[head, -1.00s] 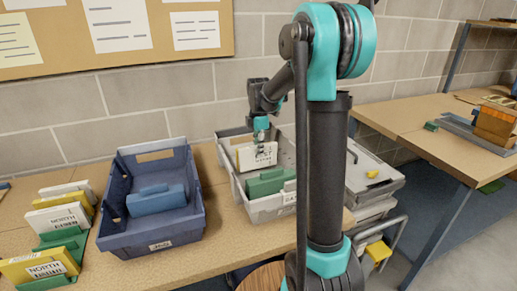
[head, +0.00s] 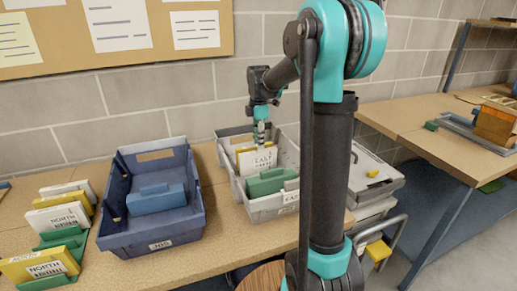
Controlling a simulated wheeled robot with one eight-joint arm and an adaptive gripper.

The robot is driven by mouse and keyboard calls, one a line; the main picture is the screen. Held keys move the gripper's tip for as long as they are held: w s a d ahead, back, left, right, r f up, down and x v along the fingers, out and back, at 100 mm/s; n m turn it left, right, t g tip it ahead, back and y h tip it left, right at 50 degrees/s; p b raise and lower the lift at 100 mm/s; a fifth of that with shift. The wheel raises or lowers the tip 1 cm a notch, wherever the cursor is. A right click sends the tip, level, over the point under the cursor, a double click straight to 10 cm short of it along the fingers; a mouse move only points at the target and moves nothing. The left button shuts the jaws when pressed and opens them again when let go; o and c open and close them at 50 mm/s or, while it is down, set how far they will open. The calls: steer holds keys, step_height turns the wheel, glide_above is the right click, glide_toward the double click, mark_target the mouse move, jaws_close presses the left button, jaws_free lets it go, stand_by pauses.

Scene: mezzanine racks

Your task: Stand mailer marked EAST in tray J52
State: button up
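A white mailer (head: 257,160) with a label that seems to read EAST stands in the back part of the grey tray (head: 268,207). A yellow edge shows at its top. My gripper (head: 261,142) points down at the mailer's top edge, its fingertips at or just above it. Whether they touch it or are apart is too small to tell. The label on the grey tray's front is partly cut off from view and I cannot read it clearly. My own arm hides the tray's right side.
A green block-like divider (head: 270,182) sits in the grey tray, in front of the mailer. A blue tray (head: 152,226) with a blue divider (head: 157,199) stands to the left.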

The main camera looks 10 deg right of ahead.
step_height(320, 180, up, 9)
steer(key=shift+f, duration=0.15)
